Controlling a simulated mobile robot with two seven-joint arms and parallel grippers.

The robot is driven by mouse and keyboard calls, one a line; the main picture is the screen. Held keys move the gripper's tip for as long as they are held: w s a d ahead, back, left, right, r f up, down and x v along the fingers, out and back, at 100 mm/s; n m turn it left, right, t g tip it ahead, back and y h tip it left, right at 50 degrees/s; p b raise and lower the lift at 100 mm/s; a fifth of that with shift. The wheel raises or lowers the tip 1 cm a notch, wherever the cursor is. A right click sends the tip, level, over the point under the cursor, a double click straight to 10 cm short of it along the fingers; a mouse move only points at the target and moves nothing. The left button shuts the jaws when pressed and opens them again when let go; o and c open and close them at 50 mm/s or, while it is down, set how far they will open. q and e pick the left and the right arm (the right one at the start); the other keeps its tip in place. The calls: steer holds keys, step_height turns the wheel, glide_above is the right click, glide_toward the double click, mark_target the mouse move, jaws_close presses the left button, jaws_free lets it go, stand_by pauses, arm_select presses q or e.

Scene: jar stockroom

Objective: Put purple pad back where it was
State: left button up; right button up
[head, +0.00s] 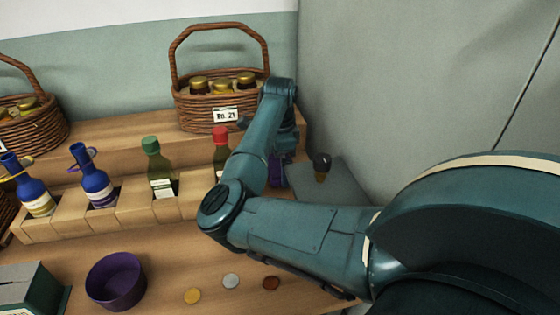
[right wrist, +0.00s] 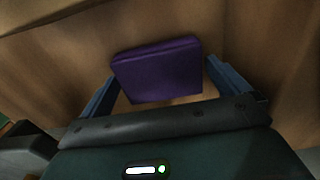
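The purple pad (right wrist: 158,70) is a flat block in the right wrist view. It sits between the two fingers of my right gripper (right wrist: 161,72), with a fingertip at each side edge, and appears held. In the head view a bit of the purple pad (head: 276,172) shows below my right wrist, beside the right end of the wooden rack; my arm hides most of it and the fingers. What lies directly under the pad cannot be told. My left gripper is not in view.
A wooden rack (head: 128,212) holds blue, green and red-topped bottles. Baskets of jars, one marked RO. 21 (head: 226,115), stand behind. A purple bowl (head: 116,281) and several discs (head: 231,281) lie in front. A dark-topped stopper (head: 321,166) stands on a grey mat (head: 345,187).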

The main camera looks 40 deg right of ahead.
mark_target(280, 163)
step_height(280, 163, up, 13)
steer(key=b, duration=0.1)
stand_by(0.6)
steer(key=shift+w+d+r, duration=0.1)
